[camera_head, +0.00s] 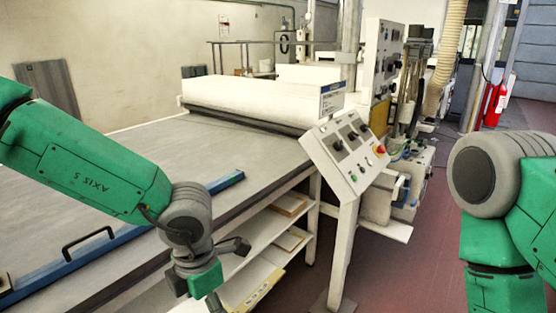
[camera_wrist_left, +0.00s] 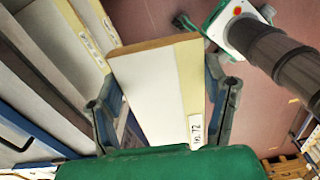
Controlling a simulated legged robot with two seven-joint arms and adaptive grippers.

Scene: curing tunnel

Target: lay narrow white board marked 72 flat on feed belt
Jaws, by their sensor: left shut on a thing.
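The narrow white board marked 72 (camera_wrist_left: 148,80) is in my left gripper (camera_wrist_left: 163,95), with a finger on each long side. It has a pale yellow strip along its right side, a brown end edge and a white label reading 72. In the head view my left gripper (camera_head: 208,285) hangs low in front of the table's near side, and I cannot make out the held board there. The feed belt (camera_head: 150,145) is the wide grey flat surface leading to the white roller cover. My right arm shows at the right, but its gripper is out of view.
A blue rail (camera_head: 130,242) with a black handle (camera_head: 88,243) runs along the belt's near edge. Shelves below (camera_head: 262,240) hold several boards. A control panel (camera_head: 345,153) stands at the table's right corner. The belt's middle is clear.

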